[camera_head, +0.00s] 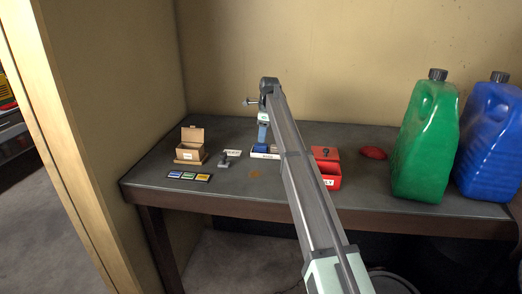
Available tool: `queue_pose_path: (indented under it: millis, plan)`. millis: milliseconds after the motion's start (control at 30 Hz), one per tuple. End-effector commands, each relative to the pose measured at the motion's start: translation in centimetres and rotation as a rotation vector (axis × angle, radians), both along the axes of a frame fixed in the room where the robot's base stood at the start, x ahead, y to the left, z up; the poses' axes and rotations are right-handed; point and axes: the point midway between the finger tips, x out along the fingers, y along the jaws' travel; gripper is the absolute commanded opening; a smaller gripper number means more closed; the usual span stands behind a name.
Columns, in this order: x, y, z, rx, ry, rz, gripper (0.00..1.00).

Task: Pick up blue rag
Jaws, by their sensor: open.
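A low white tray (265,156) with a label too small to read stands on the dark table, left of the red box. A blue folded thing, which looks like the blue rag (258,149), lies in its left part. A brownish thing lies beside it on the right, partly hidden by my arm. My gripper (262,141) hangs down from the end of my arm just above the tray, over the blue rag. It is open and appears empty. The small gap between fingers and rag is hard to judge.
A small open cardboard box (190,150), a grey tool (225,160) and a coloured card strip (188,176) lie left. A red box (328,178), red cloth-like lump (373,153), green jug (425,145) and blue jug (490,145) stand right. A wall rises behind.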

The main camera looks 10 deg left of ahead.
Motion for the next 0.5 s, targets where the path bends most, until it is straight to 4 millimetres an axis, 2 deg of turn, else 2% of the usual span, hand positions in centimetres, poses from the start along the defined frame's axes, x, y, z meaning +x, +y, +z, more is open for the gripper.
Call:
queue_pose_path:
  millis: [333, 500]
  plan:
    - [-0.2, 0.5, -4.1, 0.0, 0.002, 0.0, 0.43]
    - [-0.2, 0.6, -4.8, 0.001, 0.0, 0.0, 0.43]
